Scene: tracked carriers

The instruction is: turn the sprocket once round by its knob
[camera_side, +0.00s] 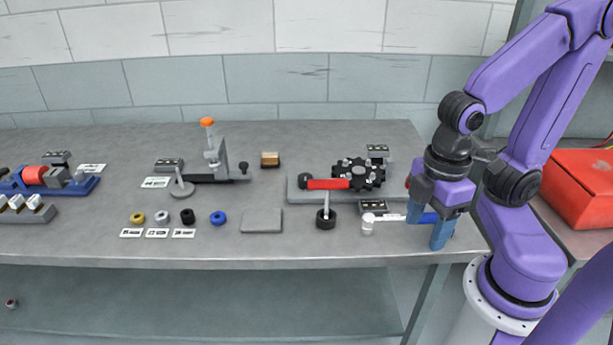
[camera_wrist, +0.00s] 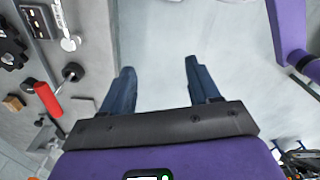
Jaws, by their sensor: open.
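The black toothed sprocket (camera_side: 368,174) sits on a grey base plate (camera_side: 296,195) right of the middle of the bench. My gripper (camera_side: 427,230) is open and empty, right of the sprocket by the bench's front right edge. Its two blue fingers (camera_wrist: 158,72) are apart with nothing between them.
A black-based post (camera_side: 325,221), a white piece (camera_side: 367,228) and a small dark display box (camera_side: 373,207) stand in front of the plate. A grey pad (camera_side: 262,221) and several coloured rings lie further left. A lever fixture with an orange top (camera_side: 207,122) stands behind them.

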